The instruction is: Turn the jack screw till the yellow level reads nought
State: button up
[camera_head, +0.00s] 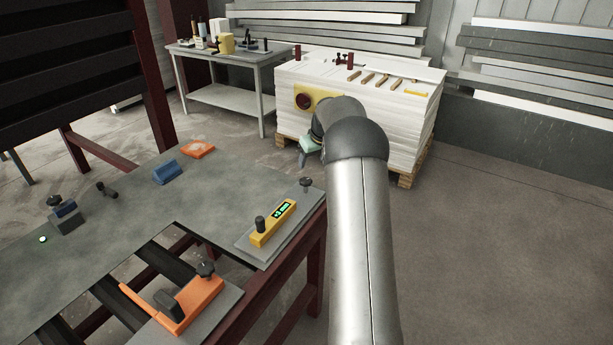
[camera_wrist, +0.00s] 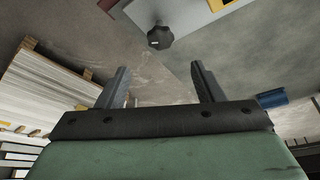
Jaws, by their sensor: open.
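The yellow level (camera_head: 273,224) lies on a grey plate (camera_head: 243,242) at the table's right corner. Its small display is lit green, but the digits are too small to read surely. A black lobed knob, seemingly the jack screw (camera_head: 306,184), stands at the plate's far corner. In the wrist view the jack screw (camera_wrist: 160,38) shows beyond my fingertips, roughly centred between them and not touched. Only a corner of the yellow level (camera_wrist: 218,4) shows there. My gripper (camera_wrist: 160,68) is open and empty. In the head view my gripper (camera_head: 303,159) is partly hidden behind my arm, near the knob.
An orange clamp (camera_head: 185,304) with a black knob sits at the table's front. A blue block (camera_head: 167,172) and an orange piece (camera_head: 198,149) lie farther back. A white board stack (camera_head: 420,130) and a side table (camera_head: 215,56) stand behind. Floor at right is clear.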

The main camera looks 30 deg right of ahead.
aim_at(306, 179)
jog(key=p+x, duration=0.2)
jog(key=x, duration=0.9)
jog(key=shift+w, duration=0.1)
jog(key=c, duration=1)
